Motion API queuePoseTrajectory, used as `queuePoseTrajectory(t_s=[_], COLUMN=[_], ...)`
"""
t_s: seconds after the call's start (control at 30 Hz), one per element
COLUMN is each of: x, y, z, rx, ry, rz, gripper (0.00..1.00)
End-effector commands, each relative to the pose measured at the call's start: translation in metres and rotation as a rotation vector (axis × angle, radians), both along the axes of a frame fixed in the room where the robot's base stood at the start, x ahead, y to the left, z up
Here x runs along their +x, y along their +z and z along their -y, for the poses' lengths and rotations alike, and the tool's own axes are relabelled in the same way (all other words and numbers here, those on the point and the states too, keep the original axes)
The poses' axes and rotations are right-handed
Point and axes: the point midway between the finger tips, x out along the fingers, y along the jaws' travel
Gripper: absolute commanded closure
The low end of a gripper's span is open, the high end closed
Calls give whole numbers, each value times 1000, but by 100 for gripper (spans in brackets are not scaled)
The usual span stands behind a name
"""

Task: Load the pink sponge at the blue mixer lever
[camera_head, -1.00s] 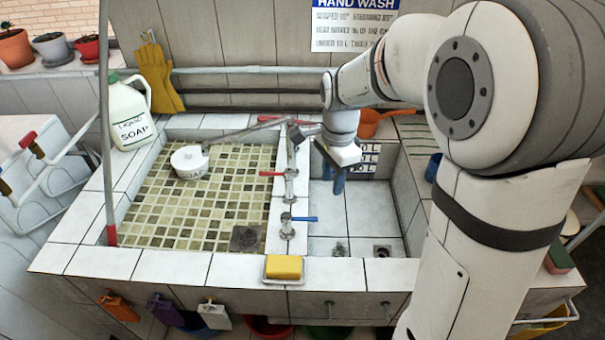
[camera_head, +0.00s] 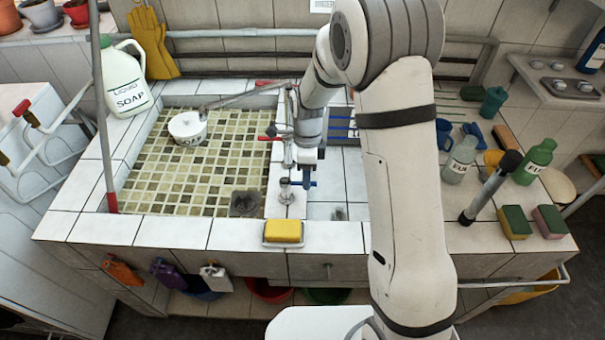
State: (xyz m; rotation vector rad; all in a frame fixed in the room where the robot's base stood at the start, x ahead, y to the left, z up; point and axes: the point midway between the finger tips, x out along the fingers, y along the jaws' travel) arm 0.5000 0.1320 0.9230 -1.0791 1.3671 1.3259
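The pink sponge (camera_head: 551,224), with a green top layer, lies at the right end of the counter, beside a yellow-and-green sponge (camera_head: 516,224). The blue mixer lever (camera_head: 304,184) sticks out to the right from a metal tap base (camera_head: 285,189) on the divider between the basins. No sponge shows at the gripper. My arm hides much of the right basin.
A red lever (camera_head: 268,138) sits behind the blue one. A yellow sponge (camera_head: 284,230) rests in a dish on the front edge. Bottles (camera_head: 461,160) and a dark-tipped grey bar (camera_head: 490,187) stand at right.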

Motion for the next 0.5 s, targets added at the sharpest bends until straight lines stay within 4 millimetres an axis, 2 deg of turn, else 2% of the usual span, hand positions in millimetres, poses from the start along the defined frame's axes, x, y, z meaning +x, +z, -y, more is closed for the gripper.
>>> queuePoseTrajectory(t_s=[0.3,0.5], x=[-1,-1], y=[-4,-4], z=[0,0], rx=[0,0], ry=[1,2], rz=[0,0], gripper=[66,81])
